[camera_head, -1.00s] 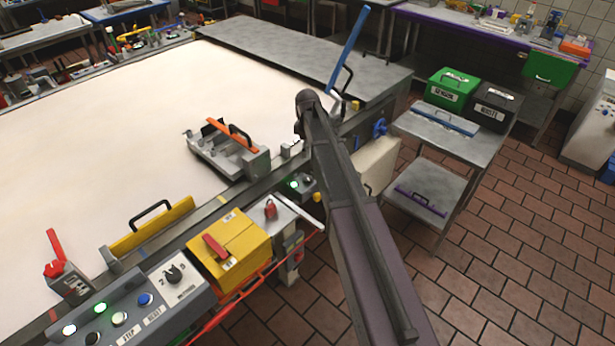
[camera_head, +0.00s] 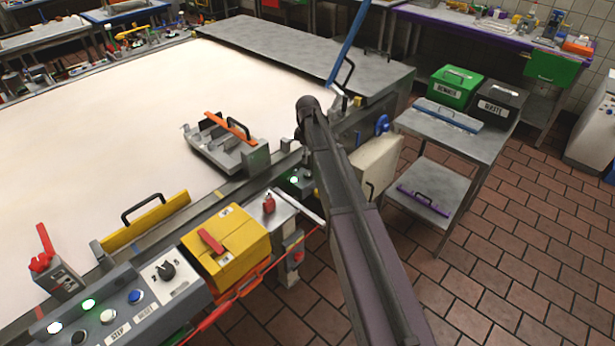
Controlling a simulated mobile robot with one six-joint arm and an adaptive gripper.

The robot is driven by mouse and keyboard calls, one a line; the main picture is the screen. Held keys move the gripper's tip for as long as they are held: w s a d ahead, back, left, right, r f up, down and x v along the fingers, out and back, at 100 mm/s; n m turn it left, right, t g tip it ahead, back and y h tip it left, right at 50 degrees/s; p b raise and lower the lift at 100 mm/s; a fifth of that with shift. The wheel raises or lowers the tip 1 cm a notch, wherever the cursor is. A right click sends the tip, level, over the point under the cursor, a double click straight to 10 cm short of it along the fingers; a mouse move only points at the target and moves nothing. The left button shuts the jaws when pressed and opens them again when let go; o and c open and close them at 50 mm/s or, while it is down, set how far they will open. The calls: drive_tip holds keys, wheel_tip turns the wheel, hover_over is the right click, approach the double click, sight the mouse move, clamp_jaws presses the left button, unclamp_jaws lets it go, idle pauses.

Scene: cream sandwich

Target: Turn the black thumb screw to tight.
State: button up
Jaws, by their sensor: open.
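My dark arm (camera_head: 350,210) reaches from the bottom edge up to a rounded joint beside the long pale belt. My gripper's fingers do not show; they seem hidden behind or beneath the arm. I cannot make out a black thumb screw for certain. An orange-topped grey metal fixture (camera_head: 222,150) stands on the belt's near edge, left of the arm's end. A black rotary knob (camera_head: 165,269) sits on the grey control panel at lower left.
A blue handwheel (camera_head: 382,123) is right of the arm. A steel cart (camera_head: 484,149) carries green (camera_head: 457,88) and black (camera_head: 500,103) bins. Tiled floor at right is clear.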

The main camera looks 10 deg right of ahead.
sight(308, 173)
drive_tip(key=shift+f+b, duration=3.75)
drive_tip(key=shift+f, duration=0.35)
drive_tip(key=c, duration=1.2)
